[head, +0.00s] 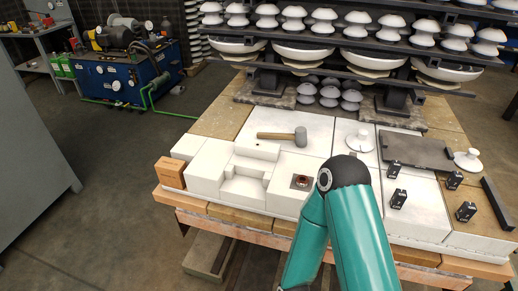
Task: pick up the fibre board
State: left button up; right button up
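A dark grey flat board (416,152), which looks like the fibre board, lies on the right part of the white-topped work table (215,210). It lies flat, with a white insulator piece near each end. One of my teal arms rises from the bottom edge, with its black joint in front of the table, left of the board. I cannot tell which arm it is. Neither gripper is in view, and nothing touches the board.
A mallet (284,136) lies on the white blocks. A brown block (171,172) sits at the left end. Several small black boxes (398,198) and a dark bar (497,203) are at the right. Racks of insulators (340,50) stand close behind.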

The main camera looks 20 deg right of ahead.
aim_at(254, 149)
jog(key=u, duration=0.2)
jog(key=i, duration=0.85)
jog(key=z, duration=0.2)
